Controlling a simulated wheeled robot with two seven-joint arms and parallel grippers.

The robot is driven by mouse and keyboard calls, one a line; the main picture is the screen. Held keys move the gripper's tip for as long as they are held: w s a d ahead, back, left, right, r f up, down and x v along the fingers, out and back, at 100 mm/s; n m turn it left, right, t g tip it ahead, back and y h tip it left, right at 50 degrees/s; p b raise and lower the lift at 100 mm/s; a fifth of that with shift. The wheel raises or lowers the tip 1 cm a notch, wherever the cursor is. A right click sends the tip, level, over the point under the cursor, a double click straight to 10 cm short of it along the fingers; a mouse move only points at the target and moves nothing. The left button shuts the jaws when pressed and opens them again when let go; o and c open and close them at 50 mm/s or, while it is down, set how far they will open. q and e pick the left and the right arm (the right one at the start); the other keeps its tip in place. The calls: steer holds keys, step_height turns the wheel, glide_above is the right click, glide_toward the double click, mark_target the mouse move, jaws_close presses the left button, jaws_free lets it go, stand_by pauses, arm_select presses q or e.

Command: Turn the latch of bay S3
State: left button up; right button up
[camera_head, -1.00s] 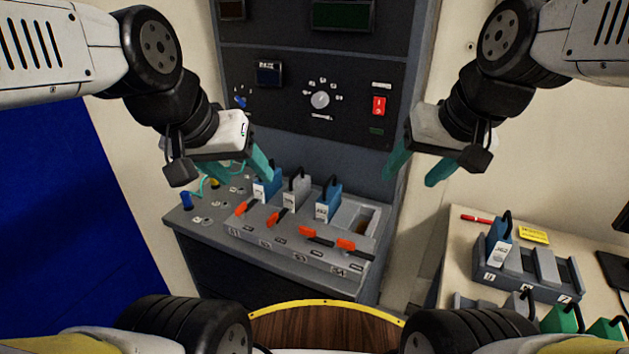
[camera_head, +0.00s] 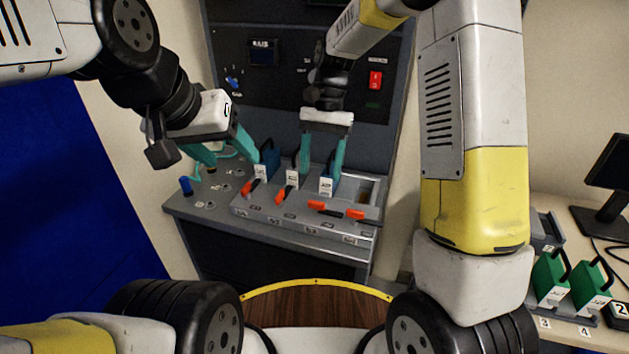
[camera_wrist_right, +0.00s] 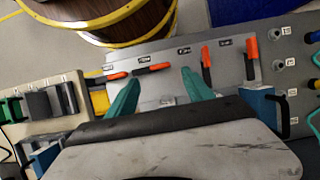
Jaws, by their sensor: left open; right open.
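The latch of bay S3 (camera_head: 317,205) has an orange handle lying sideways on the front of the grey bay unit (camera_head: 262,214). It also shows in the right wrist view (camera_wrist_right: 155,68). A blue module (camera_head: 326,187) stands upright in the bay behind it. My right gripper (camera_head: 322,170) is open above the bays, with its fingertips around the S2 and S3 modules in the picture, behind the latch. In the right wrist view its fingertips (camera_wrist_right: 160,82) straddle the S3 latch; contact cannot be told. My left gripper (camera_head: 234,160) is open and empty near bay S1.
The S1 latch (camera_head: 250,188) and S2 latch (camera_head: 285,193) point front to back; the S4 latch (camera_head: 355,214) lies sideways. A control panel (camera_head: 385,60) rises behind. Green modules (camera_head: 551,280) stand on the right bench.

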mark_target(325, 210)
steer(key=x, duration=0.7)
steer(key=shift+f, duration=0.25)
jaws_close()
